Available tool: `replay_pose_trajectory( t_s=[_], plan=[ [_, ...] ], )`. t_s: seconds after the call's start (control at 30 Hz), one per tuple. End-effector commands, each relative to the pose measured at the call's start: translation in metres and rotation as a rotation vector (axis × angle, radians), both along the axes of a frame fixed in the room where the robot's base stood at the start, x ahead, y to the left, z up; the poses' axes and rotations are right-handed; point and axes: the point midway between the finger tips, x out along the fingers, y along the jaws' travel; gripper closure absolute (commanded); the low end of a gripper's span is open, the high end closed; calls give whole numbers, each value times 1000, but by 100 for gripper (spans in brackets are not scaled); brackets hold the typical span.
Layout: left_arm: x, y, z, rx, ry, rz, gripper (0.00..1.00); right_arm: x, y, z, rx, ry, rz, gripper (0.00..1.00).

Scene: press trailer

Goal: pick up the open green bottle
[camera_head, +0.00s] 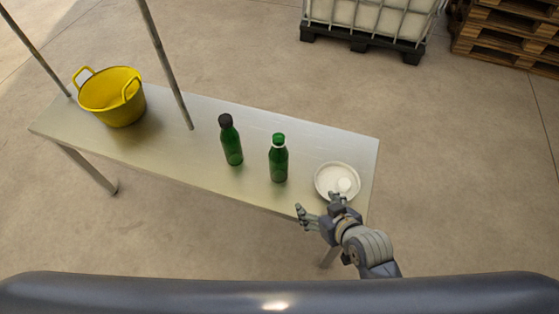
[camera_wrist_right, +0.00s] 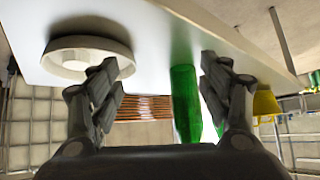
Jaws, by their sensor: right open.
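Two green bottles stand upright on a metal table (camera_head: 200,130). The left one (camera_head: 231,146) has a dark cap. The right one (camera_head: 278,164) has a green top above a pale ring; I cannot tell for sure whether it is open. My right gripper (camera_head: 316,206) is open and empty at the table's front edge, to the right of and nearer than the right bottle, apart from it. In the right wrist view a green bottle (camera_wrist_right: 185,105) shows ahead between the fingers (camera_wrist_right: 158,75), closer to the right-hand one, which partly hides more green behind it. My left gripper is not in view.
A white dish (camera_head: 322,180) with a small pale item in it sits beside my right gripper, near the table's right end. A yellow bucket (camera_head: 112,100) stands at the left end.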

Motion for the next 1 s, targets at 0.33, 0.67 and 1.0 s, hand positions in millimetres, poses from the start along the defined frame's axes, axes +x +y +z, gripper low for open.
replay_pose_trajectory(
  t_s=[0.33,0.67,1.0],
  plan=[
    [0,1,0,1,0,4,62,52,55,54,124,-339,64,29],
    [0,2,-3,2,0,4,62,90,75,39,130,-354,63,29],
    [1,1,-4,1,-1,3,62,113,89,27,130,-353,64,29]
  ],
)
